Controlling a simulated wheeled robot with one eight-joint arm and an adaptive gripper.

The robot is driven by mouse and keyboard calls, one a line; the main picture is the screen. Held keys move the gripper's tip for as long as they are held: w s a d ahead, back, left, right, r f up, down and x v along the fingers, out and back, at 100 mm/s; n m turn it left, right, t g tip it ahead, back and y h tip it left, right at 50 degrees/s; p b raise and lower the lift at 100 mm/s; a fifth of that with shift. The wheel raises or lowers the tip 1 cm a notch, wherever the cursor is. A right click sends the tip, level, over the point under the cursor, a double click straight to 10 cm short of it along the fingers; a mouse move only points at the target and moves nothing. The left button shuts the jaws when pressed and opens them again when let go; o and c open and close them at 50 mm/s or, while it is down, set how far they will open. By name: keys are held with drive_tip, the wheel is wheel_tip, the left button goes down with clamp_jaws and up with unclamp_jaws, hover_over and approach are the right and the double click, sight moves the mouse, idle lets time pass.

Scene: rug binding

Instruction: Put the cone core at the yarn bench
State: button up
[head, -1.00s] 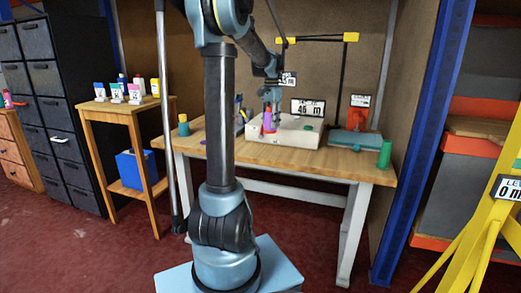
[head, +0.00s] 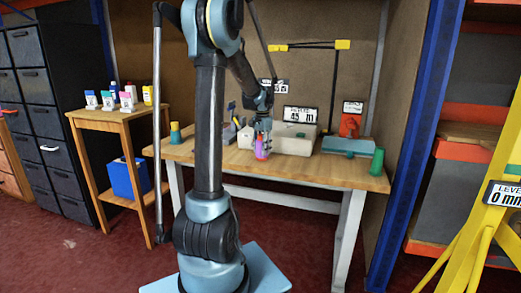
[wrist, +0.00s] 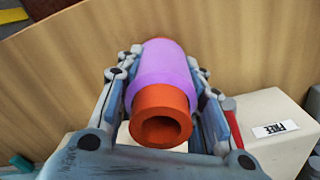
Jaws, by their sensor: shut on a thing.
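My gripper (wrist: 162,100) is shut on an orange hollow core with a purple band (wrist: 163,82), which looks like the cone core. Its open end faces the wrist camera, and fingers clasp it on both sides. In the head view the held core (head: 262,148) hangs below my gripper (head: 263,132), in front of the white machine and over the front part of the wooden yarn bench (head: 330,175). I cannot tell whether its lower end touches the bench top.
The white machine (head: 294,140) with a metre display (head: 300,114) stands behind the core. A teal device (head: 347,146) and green cone (head: 377,162) stand right. A yellow-and-teal spool (head: 175,133) stands left. A yellow frame (head: 490,215) is at far right.

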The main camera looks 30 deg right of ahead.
drive_tip(key=o, duration=1.1)
drive_tip(key=shift+c, duration=0.2)
wheel_tip(320, 180, up, 12)
drive_tip(key=shift+a, duration=0.15)
